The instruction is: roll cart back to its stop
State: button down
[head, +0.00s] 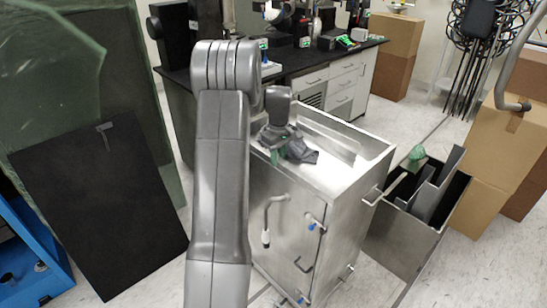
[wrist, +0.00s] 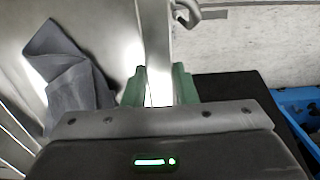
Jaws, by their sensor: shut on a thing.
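The cart (head: 340,190) is a stainless steel cabinet with a recessed top, standing upright on the floor in the middle of the head view. My gripper (head: 276,155) points down at its near left top edge, partly hidden behind my own arm. In the wrist view my gripper's green fingers (wrist: 158,88) sit on both sides of a bright metal strip of the cart (wrist: 156,45) and are shut on it. A crumpled grey cloth (head: 301,152) lies on the cart top beside the fingers; it also shows in the wrist view (wrist: 75,85). No stop can be made out.
An open metal bin (head: 405,240) with upright pieces stands close to the cart's right. Cardboard boxes (head: 508,125) stand farther right. A black-topped bench (head: 340,85) is behind the cart. A dark panel (head: 98,200) and a blue crate (head: 35,255) are at left.

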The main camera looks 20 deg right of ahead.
jog(key=shift+w+d+r, duration=0.1)
jog(key=shift+w+d, duration=0.05)
jog(key=shift+d, duration=0.05)
jog(key=c, duration=1.6)
grip_release()
jog(key=o, duration=0.4)
jog(key=shift+d, duration=0.2)
jog(key=shift+o, duration=0.2)
notch_tip(320, 180, up, 14)
jog(key=shift+f, duration=0.25)
